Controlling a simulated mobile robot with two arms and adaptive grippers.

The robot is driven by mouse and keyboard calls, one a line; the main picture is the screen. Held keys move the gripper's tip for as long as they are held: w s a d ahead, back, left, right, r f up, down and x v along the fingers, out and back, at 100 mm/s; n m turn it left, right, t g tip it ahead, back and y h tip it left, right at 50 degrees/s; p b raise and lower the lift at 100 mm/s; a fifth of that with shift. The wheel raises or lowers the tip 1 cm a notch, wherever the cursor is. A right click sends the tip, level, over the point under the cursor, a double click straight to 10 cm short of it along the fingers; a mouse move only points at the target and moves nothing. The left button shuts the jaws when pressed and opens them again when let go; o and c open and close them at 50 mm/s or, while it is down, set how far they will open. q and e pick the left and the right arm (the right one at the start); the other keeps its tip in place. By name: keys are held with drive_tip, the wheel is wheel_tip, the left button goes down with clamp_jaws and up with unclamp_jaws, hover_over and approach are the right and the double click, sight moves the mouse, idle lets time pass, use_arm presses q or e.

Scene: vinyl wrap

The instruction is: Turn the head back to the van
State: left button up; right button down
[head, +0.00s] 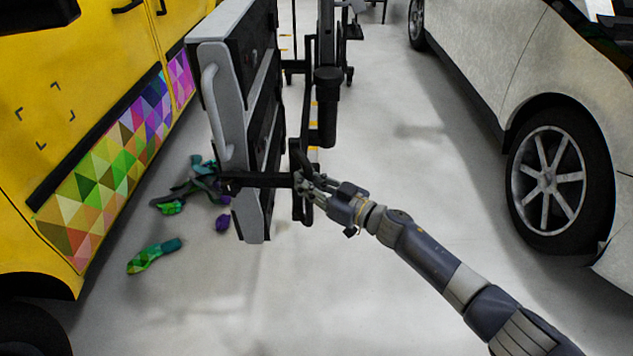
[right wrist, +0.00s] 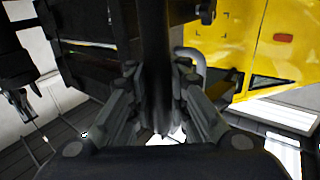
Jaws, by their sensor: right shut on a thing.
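The yellow van (head: 100,75) stands at the left of the head view, with a strip of colourful triangle-patterned vinyl (head: 115,165) along its lower side. Part of the van also shows at the upper right of the right wrist view (right wrist: 270,50). My right gripper (head: 300,183) reaches in from the lower right and is shut on a black bar (head: 262,180) of the grey and black cart (head: 217,75). In the right wrist view the fingers close around a dark upright part, and the contact is dim. My left gripper is not in view.
Crumpled colourful vinyl scraps (head: 150,256) lie on the floor between van and cart. A silver car (head: 500,75) with a spoked wheel (head: 548,180) stands at the right. The grey floor (head: 420,150) between cart and car is clear apart from my arm.

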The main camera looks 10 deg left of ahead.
drive_tip(key=shift+s+a+f, duration=0.2)
drive_tip(key=shift+s+a, duration=0.25)
drive_tip(key=shift+s, duration=0.05)
drive_tip(key=c, duration=1.6)
unclamp_jaws()
drive_tip(key=shift+c, duration=0.2)
drive_tip(key=shift+o, duration=0.8)
drive_tip(key=shift+r, duration=0.2)
drive_tip(key=shift+w+d, duration=0.1)
drive_tip(key=shift+w, duration=0.05)
drive_tip(key=v, duration=1.2)
